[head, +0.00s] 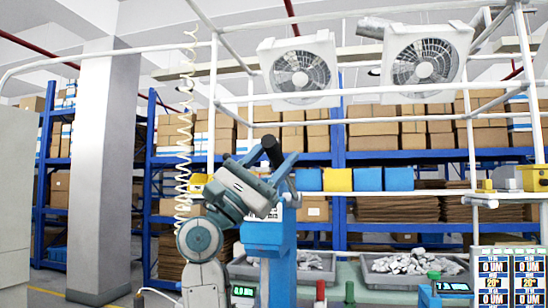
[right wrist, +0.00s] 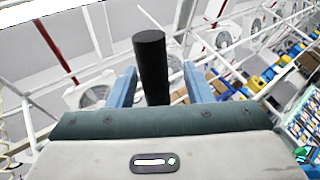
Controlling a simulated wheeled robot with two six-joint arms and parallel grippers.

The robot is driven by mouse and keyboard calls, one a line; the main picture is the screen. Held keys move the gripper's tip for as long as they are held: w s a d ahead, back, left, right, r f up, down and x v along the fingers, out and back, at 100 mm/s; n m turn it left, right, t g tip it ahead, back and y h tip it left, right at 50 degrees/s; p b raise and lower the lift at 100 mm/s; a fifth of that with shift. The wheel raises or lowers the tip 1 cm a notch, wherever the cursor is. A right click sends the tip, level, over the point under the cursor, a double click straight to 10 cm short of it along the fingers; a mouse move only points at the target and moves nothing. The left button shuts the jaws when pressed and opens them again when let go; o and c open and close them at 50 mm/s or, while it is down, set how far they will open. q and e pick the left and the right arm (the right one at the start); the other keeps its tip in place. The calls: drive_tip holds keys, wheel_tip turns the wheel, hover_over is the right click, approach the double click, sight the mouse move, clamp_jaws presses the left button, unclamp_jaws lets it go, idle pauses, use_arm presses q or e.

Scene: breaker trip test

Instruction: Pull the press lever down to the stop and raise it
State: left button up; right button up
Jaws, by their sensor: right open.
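The press (head: 268,236) is a blue upright column in the middle of the head view. Its lever ends in a black cylindrical handle (head: 271,149), which points up. My right gripper (head: 274,163) is at the handle, with its blue fingers spread on either side. In the right wrist view the black handle (right wrist: 151,62) stands between the two open fingers (right wrist: 160,76), with visible gaps on both sides. The lower part of the lever is hidden behind my gripper. My left gripper is not in view.
Display screens (head: 510,280) are at the lower right. A coiled hose (head: 185,130) hangs at the left.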

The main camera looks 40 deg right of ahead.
drive_tip(key=shift+w+a+f, duration=0.1)
drive_tip(key=shift+a+f, duration=0.05)
drive_tip(key=shift+f, duration=0.1)
drive_tip(key=b+v, duration=0.1)
drive_tip(key=v, duration=0.2)
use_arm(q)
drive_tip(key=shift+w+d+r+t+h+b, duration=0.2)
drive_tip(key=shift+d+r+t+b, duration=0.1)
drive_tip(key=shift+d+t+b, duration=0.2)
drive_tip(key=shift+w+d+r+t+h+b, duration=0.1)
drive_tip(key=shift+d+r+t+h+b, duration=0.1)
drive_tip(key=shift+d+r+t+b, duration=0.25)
use_arm(e)
drive_tip(key=v, duration=0.7)
use_arm(q)
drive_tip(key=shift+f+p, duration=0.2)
drive_tip(key=shift+p, duration=0.1)
